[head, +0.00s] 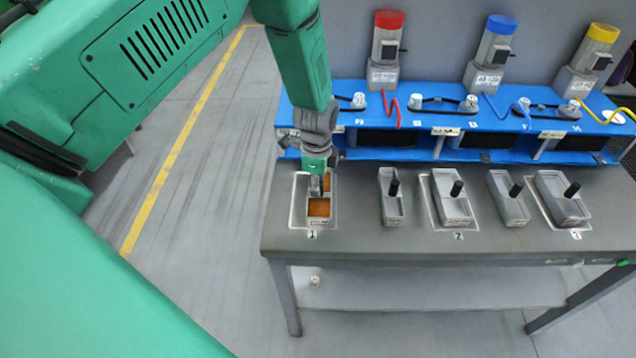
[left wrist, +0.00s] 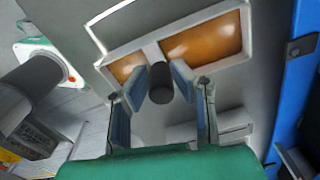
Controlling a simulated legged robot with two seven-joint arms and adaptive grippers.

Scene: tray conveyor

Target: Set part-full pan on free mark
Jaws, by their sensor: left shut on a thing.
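The pan with orange-brown contents (head: 319,208) is at the white-outlined mark 1 (head: 293,212) at the left end of the grey table. In the left wrist view this pan (left wrist: 203,38) shows two filled compartments with a dark upright handle (left wrist: 161,82) between them. My left gripper (head: 320,186) is above the pan, shut on its handle; the fingers (left wrist: 160,88) stand on either side of it. I cannot tell whether the pan touches the table. Marks 2 (head: 459,229) and 3 (head: 584,228) each have a grey pan on them. My right gripper is not in view.
The pan on mark 2 (head: 450,186) and the pan on mark 3 (head: 551,186) look empty. Two narrower pans (head: 391,209) (head: 508,207) stand beside the marks. A blue rack (head: 380,92) with red-, blue- and yellow-topped units runs along the back. The table's front edge is clear.

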